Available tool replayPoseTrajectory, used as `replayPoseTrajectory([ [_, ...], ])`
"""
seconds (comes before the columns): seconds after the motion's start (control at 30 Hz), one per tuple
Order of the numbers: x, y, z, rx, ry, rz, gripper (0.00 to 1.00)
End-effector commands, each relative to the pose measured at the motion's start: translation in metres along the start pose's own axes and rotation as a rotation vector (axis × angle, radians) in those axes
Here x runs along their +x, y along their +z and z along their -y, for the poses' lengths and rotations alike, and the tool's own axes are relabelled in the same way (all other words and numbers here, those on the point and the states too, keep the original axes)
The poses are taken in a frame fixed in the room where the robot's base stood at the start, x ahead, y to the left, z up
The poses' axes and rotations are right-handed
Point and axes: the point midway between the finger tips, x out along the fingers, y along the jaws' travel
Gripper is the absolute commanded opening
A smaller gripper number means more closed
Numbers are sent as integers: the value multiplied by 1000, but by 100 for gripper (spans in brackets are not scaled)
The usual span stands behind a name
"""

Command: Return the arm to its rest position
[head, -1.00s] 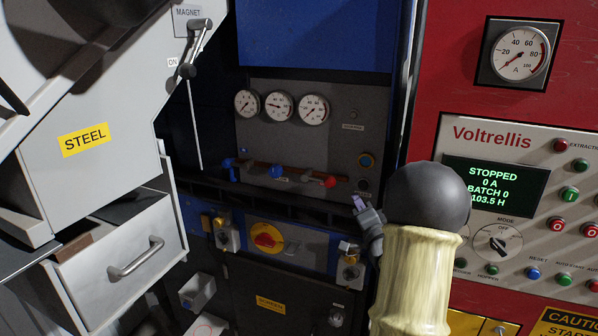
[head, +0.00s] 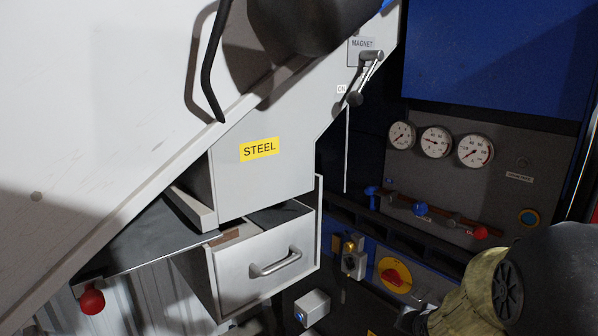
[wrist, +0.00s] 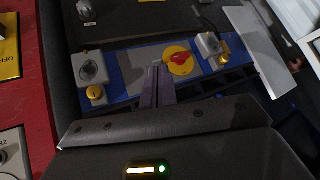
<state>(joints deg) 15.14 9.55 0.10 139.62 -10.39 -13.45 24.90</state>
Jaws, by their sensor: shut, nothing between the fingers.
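My gripper's two slim fingers (wrist: 157,88) are together in the wrist view, with nothing between them. They point towards a blue strip (wrist: 130,62) bearing a red rotary switch on a yellow disc (wrist: 181,61); I cannot tell the gap between. In the head view my arm is at the lower right, and the fingers are not clear there. The same red switch (head: 395,275) shows just left of my arm.
A steel drawer (head: 262,262) stands partly open below the yellow STEEL label (head: 259,149). A magnet lever (head: 366,78) is above it. Gauges (head: 436,141) and small valves sit on the back panel. A red knob (head: 92,301) is at the lower left. A red cabinet (wrist: 25,100) borders the wrist view's left.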

Motion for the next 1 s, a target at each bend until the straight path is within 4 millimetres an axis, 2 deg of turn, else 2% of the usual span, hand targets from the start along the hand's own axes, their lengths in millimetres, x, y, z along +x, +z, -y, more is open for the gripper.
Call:
replayPoseTrajectory([
  [0.03,-9,20,10,-63,5,68,0],
  [0.2,-45,92,27,-285,12,325,0],
  [0.3,-67,126,32,-395,-1,452,0],
  [0.4,-81,144,33,-458,-14,527,0],
  [0.5,-85,151,33,-477,-18,554,0],
  [1.0,-84,150,32,-474,-16,551,0],
])
